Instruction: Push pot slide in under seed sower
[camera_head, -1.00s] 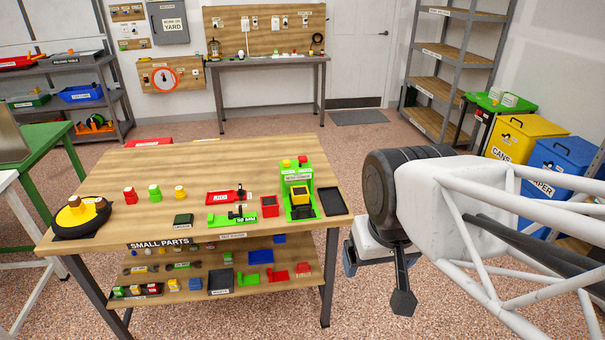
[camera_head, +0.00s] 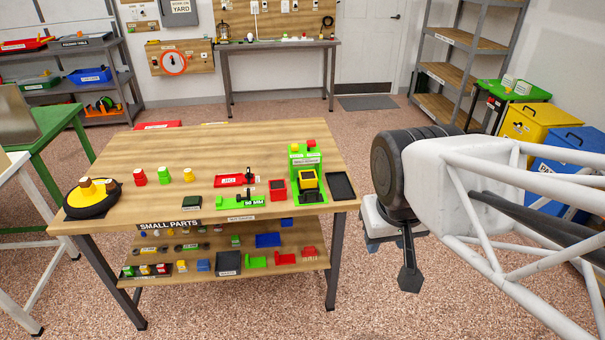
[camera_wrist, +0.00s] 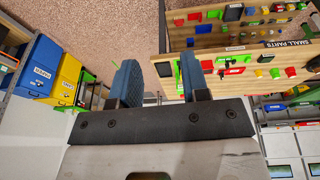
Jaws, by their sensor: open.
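The seed sower seems to be the green upright stand (camera_head: 305,153) with a red and a yellow knob on top, at the right of the wooden bench. A yellow pot (camera_head: 308,181) with a dark top sits low at its front. The pot slide seems to be the part under the pot, reaching toward the bench's front edge; its exact position is unclear. My gripper (camera_head: 409,272) hangs off the bench's right side, apart from the sower. In the wrist view its two blue fingers (camera_wrist: 158,78) stand apart with nothing between them.
A black tray (camera_head: 341,186) lies right of the sower and a red box (camera_head: 277,188) left of it. A red jig (camera_head: 235,180) and a green part (camera_head: 240,202) lie further left. The bench's back half (camera_head: 240,147) is mostly clear. Bins (camera_head: 530,125) stand at the far right.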

